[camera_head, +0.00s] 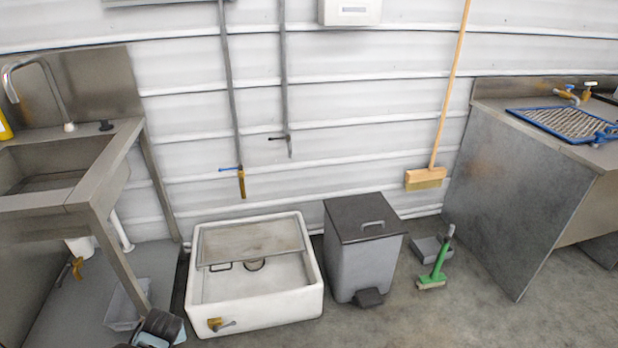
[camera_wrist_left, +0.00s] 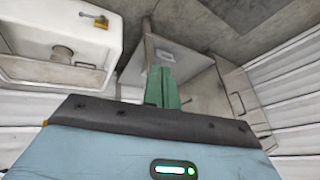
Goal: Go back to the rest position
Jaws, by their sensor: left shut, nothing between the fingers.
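My left gripper (camera_wrist_left: 161,88) shows in the left wrist view as green fingers pressed together beyond a black strip and a light blue body. The fingers are shut with nothing between them. Behind them in that view is a grey metal structure. In the head view only a black and light blue part of my left arm shows at the bottom left edge; I cannot make out its fingers there. My right gripper is in neither view.
A white basin (camera_head: 255,318) with a brass tap stands on the floor, also in the wrist view (camera_wrist_left: 22,68). A steel sink (camera_head: 75,197) is left, a grey pedal bin (camera_head: 362,262) right of the basin, a steel counter (camera_head: 520,190) far right. Floor at lower right is clear.

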